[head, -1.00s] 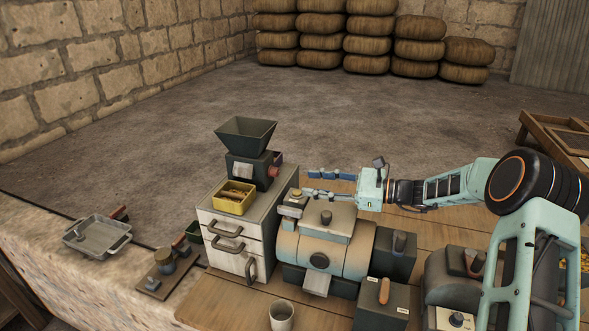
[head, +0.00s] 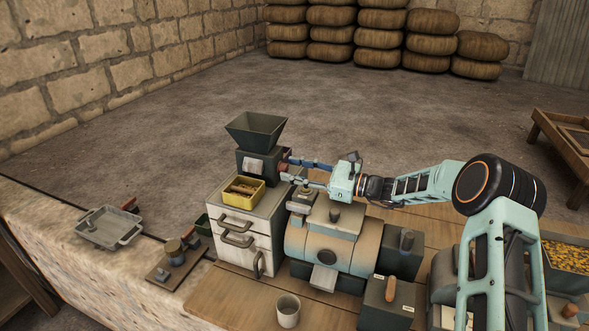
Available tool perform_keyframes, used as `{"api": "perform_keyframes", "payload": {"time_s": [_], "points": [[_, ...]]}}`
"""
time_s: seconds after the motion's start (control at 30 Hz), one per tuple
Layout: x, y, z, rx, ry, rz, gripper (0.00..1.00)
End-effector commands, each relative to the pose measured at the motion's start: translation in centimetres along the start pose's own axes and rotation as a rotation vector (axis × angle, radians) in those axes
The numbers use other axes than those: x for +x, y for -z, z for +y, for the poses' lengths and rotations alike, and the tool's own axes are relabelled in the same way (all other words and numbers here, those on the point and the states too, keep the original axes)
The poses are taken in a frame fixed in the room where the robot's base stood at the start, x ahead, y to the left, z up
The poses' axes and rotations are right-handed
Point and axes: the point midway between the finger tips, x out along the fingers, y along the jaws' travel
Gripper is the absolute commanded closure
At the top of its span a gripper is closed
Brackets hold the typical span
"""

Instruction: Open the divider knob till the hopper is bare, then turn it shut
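The dark hopper (head: 256,130) sits on a dark divider box (head: 245,160) on top of the white drawer cabinet (head: 262,208). From this angle I cannot see the hopper's bottom or what it holds. The red divider knob (head: 283,167) sticks out of the box's right side. My gripper (head: 288,169) is at the knob from the right, its blue fingers spread with the tips at either side of it. I cannot tell whether they touch it. A yellow tray (head: 257,197) with brown pieces in it stands in front of the box.
A beige cylindrical machine (head: 305,240) stands right of the cabinet, under my arm. A cup (head: 288,309) is in front. A grey pan (head: 88,233) and a small wooden board with a weight (head: 172,256) lie left. A bin of yellow grains (head: 567,257) is far right.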

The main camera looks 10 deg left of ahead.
Motion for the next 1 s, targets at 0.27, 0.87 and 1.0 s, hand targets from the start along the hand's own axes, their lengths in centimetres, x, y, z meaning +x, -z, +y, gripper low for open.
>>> {"api": "perform_keyframes", "payload": {"time_s": [0.27, 0.87, 1.0], "points": [[0.12, 0.02, 0.0, 0.0, 0.0, 0.001, 0.65], [0.09, 0.15, 0.04, -0.019, 0.0, 0.0, 1.0], [0.09, 0.32, 0.09, -0.069, 0.001, -0.001, 1.0]]}}
